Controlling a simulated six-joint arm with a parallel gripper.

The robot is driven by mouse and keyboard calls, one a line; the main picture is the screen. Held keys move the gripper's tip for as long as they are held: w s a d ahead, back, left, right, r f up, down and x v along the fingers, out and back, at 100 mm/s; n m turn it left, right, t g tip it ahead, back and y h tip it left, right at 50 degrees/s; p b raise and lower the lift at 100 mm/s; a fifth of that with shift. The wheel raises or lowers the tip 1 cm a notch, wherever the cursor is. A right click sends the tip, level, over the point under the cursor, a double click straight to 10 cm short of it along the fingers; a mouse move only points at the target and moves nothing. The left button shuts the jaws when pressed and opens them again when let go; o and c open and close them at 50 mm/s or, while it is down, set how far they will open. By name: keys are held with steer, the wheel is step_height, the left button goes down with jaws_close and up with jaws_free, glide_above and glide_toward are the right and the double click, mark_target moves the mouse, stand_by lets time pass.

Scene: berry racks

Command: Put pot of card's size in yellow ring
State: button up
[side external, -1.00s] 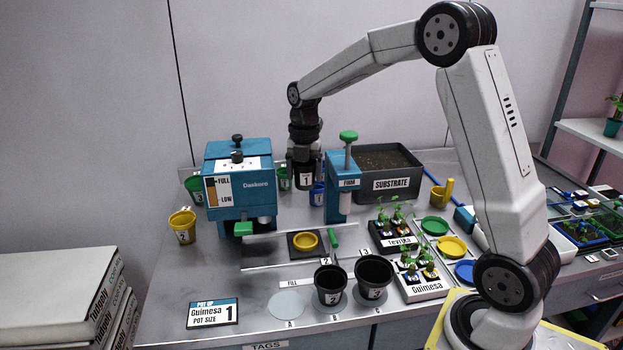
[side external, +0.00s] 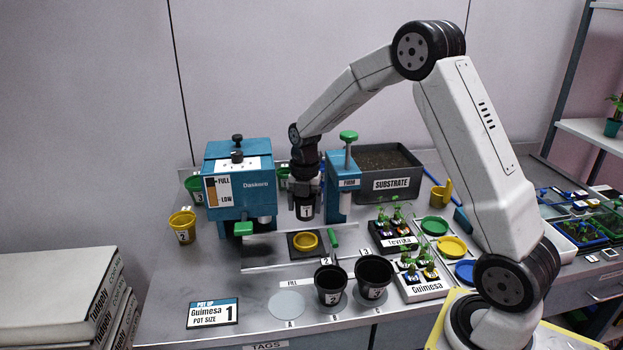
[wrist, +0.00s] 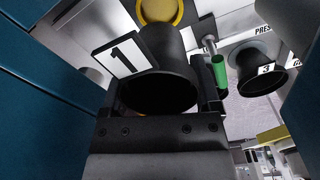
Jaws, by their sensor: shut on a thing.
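My gripper (side external: 304,190) is shut on a black pot labelled 1 (side external: 305,211), held upright in the air between the blue Daskorn machine and the blue FIRM press. The same pot (wrist: 160,45) fills the middle of the wrist view. The yellow ring (side external: 305,241) sits on a dark square plate on the bench, just below and in front of the held pot. It also shows at the top of the wrist view (wrist: 160,8). The card (side external: 213,313) at the front reads Guimesa, pot size 1.
The Daskorn machine (side external: 238,185) stands close left of the gripper and the FIRM press (side external: 338,185) close right. A green-handled lever (side external: 333,238) is beside the ring. Two black pots stand in front, one of them here (side external: 330,284). A yellow pot (side external: 183,226) is at far left.

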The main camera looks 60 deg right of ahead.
steer(key=shift+f, duration=3.55)
steer(key=shift+f, duration=0.7)
steer(key=o, duration=1)
steer(key=shift+r, duration=0.1)
steer(key=shift+d+r, duration=0.1)
steer(key=shift+r, duration=3.7)
